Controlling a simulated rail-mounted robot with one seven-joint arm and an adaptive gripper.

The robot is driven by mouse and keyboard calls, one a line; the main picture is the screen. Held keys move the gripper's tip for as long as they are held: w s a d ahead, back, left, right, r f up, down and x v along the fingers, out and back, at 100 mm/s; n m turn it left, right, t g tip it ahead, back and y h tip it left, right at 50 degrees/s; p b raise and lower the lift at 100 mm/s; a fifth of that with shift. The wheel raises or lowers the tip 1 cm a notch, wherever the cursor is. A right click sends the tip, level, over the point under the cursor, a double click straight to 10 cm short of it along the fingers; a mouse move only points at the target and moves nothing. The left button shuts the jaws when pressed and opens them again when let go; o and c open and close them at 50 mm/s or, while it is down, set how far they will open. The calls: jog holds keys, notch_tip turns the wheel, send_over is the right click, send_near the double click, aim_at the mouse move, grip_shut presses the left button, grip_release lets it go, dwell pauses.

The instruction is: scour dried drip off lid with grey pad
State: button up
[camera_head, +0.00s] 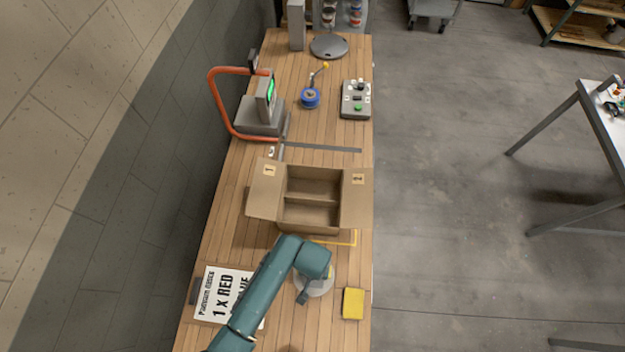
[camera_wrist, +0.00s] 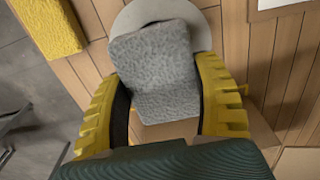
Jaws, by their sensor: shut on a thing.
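My gripper (camera_wrist: 161,75) has yellow ribbed fingers on both sides of the grey pad (camera_wrist: 155,68) and is shut on it. The pad is rough and mottled. Behind it in the wrist view is a round pale grey lid (camera_wrist: 133,17), mostly covered by the pad. A dark edge shows at the pad's far side; I cannot tell whether it is shadow or drip. I cannot tell whether pad and lid touch. In the head view the lid (camera_head: 326,285) lies on the bench, partly hidden under my gripper (camera_head: 303,297).
A yellow sponge (camera_head: 353,303) lies right of the lid. A printed card (camera_head: 222,290) lies left. An open cardboard box (camera_head: 310,217) with a divider stands behind.

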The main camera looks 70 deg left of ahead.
aim_at(312, 284)
jog(key=a, duration=0.1)
jog(key=w+a+b, duration=0.1)
jog(key=a+b, duration=0.1)
jog(key=shift+w+f, duration=0.15)
jog(key=shift+w, duration=0.15)
jog(key=shift+s+d, duration=0.1)
jog(key=shift+d, duration=0.05)
jog(key=shift+s+d+r+p, duration=0.15)
jog(key=shift+s+d+p, duration=0.1)
jog(key=shift+d+p, duration=0.2)
jog(key=shift+s+d+r+p, duration=0.2)
jog(key=shift+d+p, duration=0.1)
jog(key=shift+d, duration=0.15)
jog(key=s+d+p, duration=0.1)
jog(key=d, duration=0.1)
jog(key=s+d+p, duration=0.1)
jog(key=d+p, duration=0.1)
jog(key=shift+s+f, duration=0.1)
jog(key=shift+r+p, duration=0.25)
jog(key=shift+p, duration=0.1)
notch_tip(312, 284, up, 3)
jog(key=shift+r+p, duration=0.1)
jog(key=shift+p, duration=1.05)
jog(key=shift+r, duration=2.1)
